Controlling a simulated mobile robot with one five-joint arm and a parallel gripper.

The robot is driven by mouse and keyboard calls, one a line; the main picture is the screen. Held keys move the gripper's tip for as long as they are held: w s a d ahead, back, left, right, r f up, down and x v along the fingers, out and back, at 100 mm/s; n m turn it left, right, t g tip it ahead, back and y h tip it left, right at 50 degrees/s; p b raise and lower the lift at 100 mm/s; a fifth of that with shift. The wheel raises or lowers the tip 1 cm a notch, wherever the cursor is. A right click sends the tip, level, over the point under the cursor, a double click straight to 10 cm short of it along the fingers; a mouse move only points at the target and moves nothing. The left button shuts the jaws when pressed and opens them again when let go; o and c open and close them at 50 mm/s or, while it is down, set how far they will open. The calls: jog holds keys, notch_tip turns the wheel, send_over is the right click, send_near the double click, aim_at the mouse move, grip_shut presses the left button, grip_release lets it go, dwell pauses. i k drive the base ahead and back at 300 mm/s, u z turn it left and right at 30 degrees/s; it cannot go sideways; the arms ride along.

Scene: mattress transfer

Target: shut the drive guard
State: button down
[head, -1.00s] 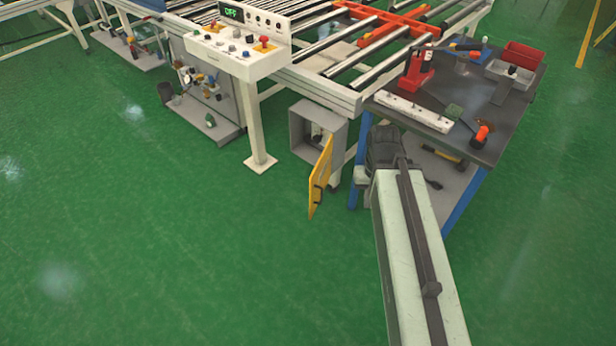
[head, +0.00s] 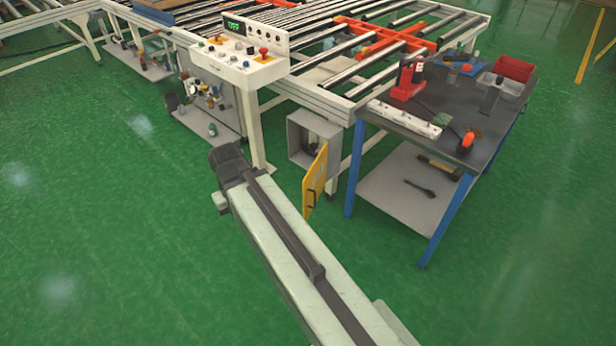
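The drive guard is a yellow hinged door (head: 315,180) on a grey box (head: 299,139) under the roller conveyor. It stands open, swung out toward me, with a dark handle on its face. Dark parts show inside the box. My arm reaches in from the lower right, and its dark end with my gripper (head: 221,200) is left of the door, in front of the control post. The gripper looks apart from the door in the picture. Its fingers cannot be made out, and nothing held is visible.
A control panel (head: 226,65) reading OFF stands on a white post (head: 252,130) behind my arm's end. A blue-legged workbench (head: 490,150) with tools is right of the door. The green floor (head: 110,250) is clear at left and front.

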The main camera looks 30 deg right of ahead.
aim_at(314, 182)
jog(key=u, duration=0.1)
jog(key=i, duration=1)
jog(key=z, duration=0.1)
